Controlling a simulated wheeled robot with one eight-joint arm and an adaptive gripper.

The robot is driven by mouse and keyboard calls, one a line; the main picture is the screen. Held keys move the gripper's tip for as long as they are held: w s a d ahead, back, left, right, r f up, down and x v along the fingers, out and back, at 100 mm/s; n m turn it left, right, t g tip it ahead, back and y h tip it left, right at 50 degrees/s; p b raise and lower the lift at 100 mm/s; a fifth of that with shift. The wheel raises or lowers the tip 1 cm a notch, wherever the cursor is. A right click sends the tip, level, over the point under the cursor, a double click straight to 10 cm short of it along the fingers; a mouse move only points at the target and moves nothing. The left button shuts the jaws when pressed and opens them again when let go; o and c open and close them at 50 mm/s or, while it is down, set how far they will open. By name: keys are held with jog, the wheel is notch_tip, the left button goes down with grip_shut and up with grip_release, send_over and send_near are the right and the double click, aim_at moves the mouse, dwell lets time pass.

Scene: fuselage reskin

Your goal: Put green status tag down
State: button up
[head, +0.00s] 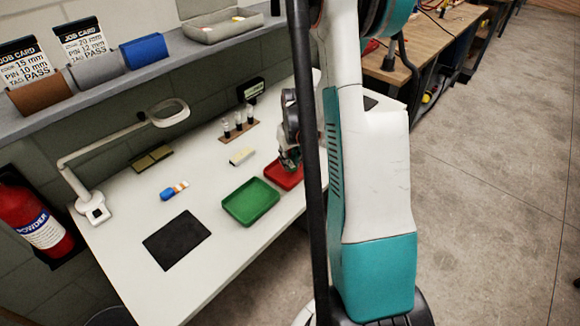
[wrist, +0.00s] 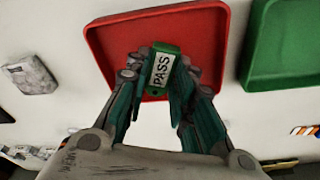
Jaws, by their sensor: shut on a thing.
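The green status tag (wrist: 163,71) has a white label reading PASS. My gripper (wrist: 160,82) is shut on it, with one finger on each side, in the wrist view. The tag shows over the red tray (wrist: 110,40); I cannot tell whether it touches the tray floor. In the head view my gripper (head: 290,160) is at the red tray (head: 278,180), and my arm hides part of that tray. The green tray (head: 250,202) is just left of the red tray and looks empty; it also shows in the wrist view (wrist: 290,45).
The white table holds a black mat (head: 177,240), a blue-and-orange item (head: 173,190), a pale block (head: 242,156), a rack of small upright items (head: 238,132) and a lamp (head: 95,208). A shelf with job cards (head: 82,40) runs behind. Clear table lies around the mat.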

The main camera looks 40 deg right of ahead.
aim_at(292, 166)
jog(key=shift+f+b, duration=0.3)
jog(key=shift+f, duration=0.95)
jog(key=shift+f, duration=0.1)
jog(key=o, duration=0.8)
notch_tip(292, 166, up, 12)
jog(key=s+p, duration=0.1)
jog(key=p, duration=0.3)
jog(key=shift+s+a, duration=0.25)
jog(key=shift+s, duration=0.05)
